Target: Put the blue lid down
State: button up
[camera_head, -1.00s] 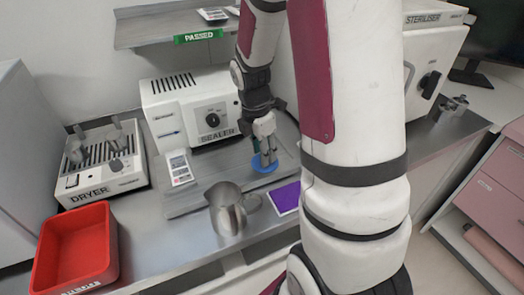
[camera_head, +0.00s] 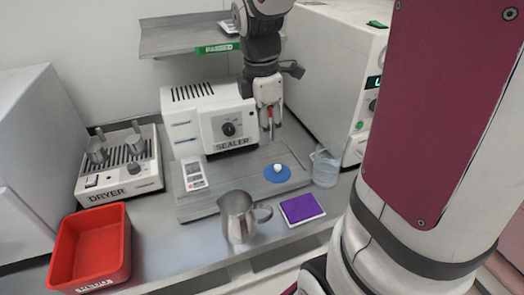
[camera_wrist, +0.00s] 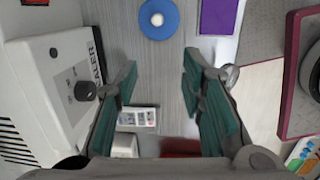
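The blue lid (camera_head: 285,179), a round disc with a white knob, lies flat, knob up, on the grey metal plate (camera_head: 195,211) in front of the sealer. It also shows in the wrist view (camera_wrist: 147,31), at the top. My gripper (camera_head: 270,136) is above the plate, behind and above the lid and apart from it. In the wrist view my gripper (camera_wrist: 160,72) has its two green-padded fingers spread wide with nothing between them.
The sealer (camera_head: 212,124) stands behind the plate. A clear jug (camera_head: 325,170) is right of the lid. A metal pitcher (camera_head: 237,217) and a purple pad (camera_head: 301,208) are in front. A red bin (camera_head: 92,250) and a dryer (camera_head: 117,172) are at the left.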

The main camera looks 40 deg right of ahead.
jog(key=s+a+r+m+t+y, duration=0.1)
jog(key=s+a+r+m+t, duration=0.3)
jog(key=s+a+m, duration=0.9)
notch_tip(320, 180, up, 2)
jog(key=shift+s+r+m, duration=0.25)
jog(key=shift+s+m, duration=0.45)
jog(key=shift+m, duration=0.1)
